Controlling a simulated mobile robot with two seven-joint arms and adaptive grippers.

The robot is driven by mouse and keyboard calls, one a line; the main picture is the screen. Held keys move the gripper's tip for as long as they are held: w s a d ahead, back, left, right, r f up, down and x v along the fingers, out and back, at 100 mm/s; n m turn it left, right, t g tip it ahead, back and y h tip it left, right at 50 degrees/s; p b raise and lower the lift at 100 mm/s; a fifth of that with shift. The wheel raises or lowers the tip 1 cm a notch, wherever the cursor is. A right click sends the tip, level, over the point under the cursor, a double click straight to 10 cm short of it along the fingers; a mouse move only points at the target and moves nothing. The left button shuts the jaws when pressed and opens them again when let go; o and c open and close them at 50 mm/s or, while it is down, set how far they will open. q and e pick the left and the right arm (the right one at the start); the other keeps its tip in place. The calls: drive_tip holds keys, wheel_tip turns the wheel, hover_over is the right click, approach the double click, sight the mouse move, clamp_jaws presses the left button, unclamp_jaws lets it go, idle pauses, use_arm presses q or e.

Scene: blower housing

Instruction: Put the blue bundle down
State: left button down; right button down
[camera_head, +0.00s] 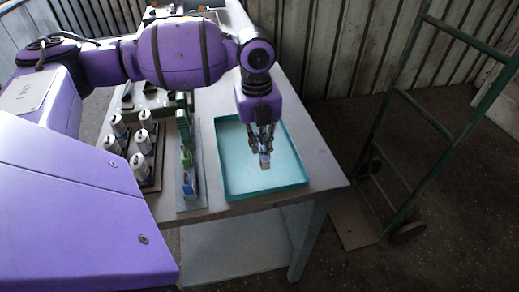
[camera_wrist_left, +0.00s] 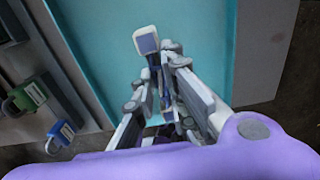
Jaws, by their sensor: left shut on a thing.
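My left gripper (camera_head: 264,150) hangs over the teal tray (camera_head: 228,196) on the table. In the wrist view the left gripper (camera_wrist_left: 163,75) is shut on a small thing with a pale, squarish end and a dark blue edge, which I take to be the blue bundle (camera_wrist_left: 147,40). In the head view the bundle (camera_head: 265,164) shows only as a small tan and grey piece below the fingertips. I cannot tell for sure whether it touches the tray floor. The tray also fills the wrist view's middle (camera_wrist_left: 200,30) and looks otherwise empty. My right gripper is not in view.
Left of the tray is a narrow rack (camera_head: 192,205) with green and blue padlocks (camera_wrist_left: 65,132). Several cans (camera_head: 139,166) stand on a board farther left. A green hand truck (camera_head: 408,188) stands on the floor at right. The tray floor around the gripper is clear.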

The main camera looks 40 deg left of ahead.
sight(259, 144)
use_arm(q)
wheel_tip(259, 144, down, 3)
drive_tip(key=shift+f, duration=0.1)
idle(0.3)
drive_tip(key=c, duration=1.7)
unclamp_jaws()
drive_tip(key=shift+c, duration=0.2)
drive_tip(key=shift+r, duration=0.45)
wheel_tip(259, 144, up, 11)
drive_tip(key=shift+s+a+r+p, duration=0.1)
drive_tip(key=shift+a+r+p, duration=0.1)
drive_tip(key=shift+p, duration=0.2)
